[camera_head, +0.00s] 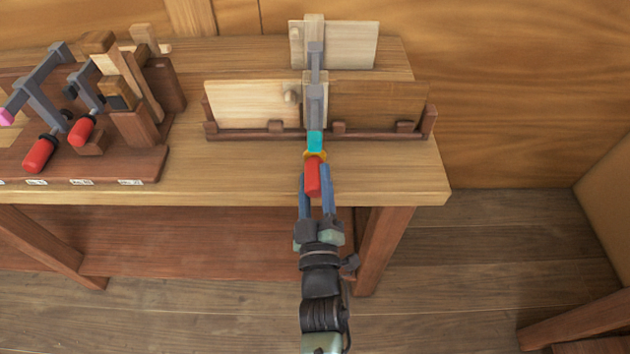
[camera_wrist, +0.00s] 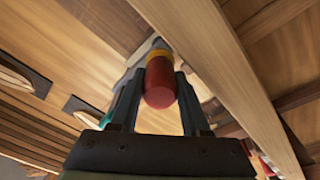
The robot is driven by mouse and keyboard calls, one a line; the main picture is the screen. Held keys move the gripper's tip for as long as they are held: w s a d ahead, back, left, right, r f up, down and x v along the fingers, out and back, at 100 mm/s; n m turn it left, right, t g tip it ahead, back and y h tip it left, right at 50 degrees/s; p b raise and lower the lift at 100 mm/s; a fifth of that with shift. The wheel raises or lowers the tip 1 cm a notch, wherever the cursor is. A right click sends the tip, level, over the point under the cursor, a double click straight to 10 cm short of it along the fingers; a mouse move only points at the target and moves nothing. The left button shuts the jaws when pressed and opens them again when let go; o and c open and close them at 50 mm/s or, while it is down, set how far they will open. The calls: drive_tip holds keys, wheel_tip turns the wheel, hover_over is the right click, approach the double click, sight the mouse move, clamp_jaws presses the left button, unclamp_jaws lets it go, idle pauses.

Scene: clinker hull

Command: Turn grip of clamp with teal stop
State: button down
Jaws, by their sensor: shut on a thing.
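The clamp (camera_head: 316,100) has a grey bar and jaw set over the upright boards, with a teal stop (camera_head: 315,139), a yellow collar and a red grip (camera_head: 312,180) toward me. My gripper (camera_head: 314,188) has its two blue fingers on either side of the red grip and is shut on it. In the wrist view, the red grip (camera_wrist: 160,85) sits between the fingers of my gripper (camera_wrist: 157,90), its round end facing the camera. The far jaw of the clamp is partly hidden behind the boards.
The clamp joins two upright boards (camera_head: 380,104) in a dark wooden holder (camera_head: 260,133) on the bench (camera_head: 230,178). A rack (camera_head: 110,166) at left holds other red-gripped clamps (camera_head: 40,152) and wooden tools. The bench top right of the holder is clear.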

drive_tip(key=shift+s+f+m, duration=0.1)
drive_tip(key=shift+f+m, duration=0.2)
drive_tip(key=shift+m, duration=0.5)
drive_tip(key=c, duration=0.8)
unclamp_jaws()
drive_tip(key=o, duration=0.4)
drive_tip(key=shift+r, duration=0.2)
drive_tip(key=s, duration=0.4)
drive_tip(key=s+f, duration=0.1)
drive_tip(key=s, duration=0.3)
drive_tip(key=s+f+b, duration=0.1)
drive_tip(key=s, duration=0.3)
drive_tip(key=shift+s+d, duration=0.3)
drive_tip(key=shift+s, duration=0.1)
